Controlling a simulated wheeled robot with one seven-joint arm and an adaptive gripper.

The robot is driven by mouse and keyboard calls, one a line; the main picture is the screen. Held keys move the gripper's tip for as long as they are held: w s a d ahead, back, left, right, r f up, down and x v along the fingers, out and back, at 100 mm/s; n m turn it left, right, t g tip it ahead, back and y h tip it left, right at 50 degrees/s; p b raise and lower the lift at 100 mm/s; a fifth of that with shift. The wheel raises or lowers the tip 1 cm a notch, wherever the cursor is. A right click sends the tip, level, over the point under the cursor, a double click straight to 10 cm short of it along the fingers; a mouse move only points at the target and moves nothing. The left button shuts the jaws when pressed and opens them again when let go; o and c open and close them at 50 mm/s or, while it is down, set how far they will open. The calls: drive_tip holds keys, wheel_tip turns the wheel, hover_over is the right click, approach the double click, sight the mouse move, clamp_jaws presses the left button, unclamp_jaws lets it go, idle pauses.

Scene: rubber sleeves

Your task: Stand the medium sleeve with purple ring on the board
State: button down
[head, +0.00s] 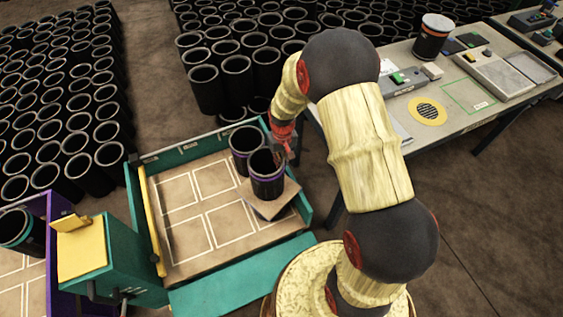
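A black sleeve with a purple ring (267,180) stands roughly upright at the right side of the teal-walled tray (215,290). It is over a loose brown board (284,204), which lies askew on the tray floor; the sleeve's base appears to meet the board. A second dark sleeve (243,156), with a purplish rim, stands close behind it to the left. My gripper (283,155) is at the right rear of the front sleeve's rim, touching or very near it. Its fingertips are partly hidden by the sleeve, so its grip is unclear.
White-outlined squares (192,226) on the tray floor are empty at left and centre. A yellow bar (152,222) edges the tray's left. A purple tray with a sleeve (22,232) is far left. A worktable (475,125) is at right; many sleeves stand behind.

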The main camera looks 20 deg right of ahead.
drive_tip(key=shift+f, duration=0.2)
drive_tip(key=c, duration=2)
unclamp_jaws()
drive_tip(key=shift+o, duration=0.2)
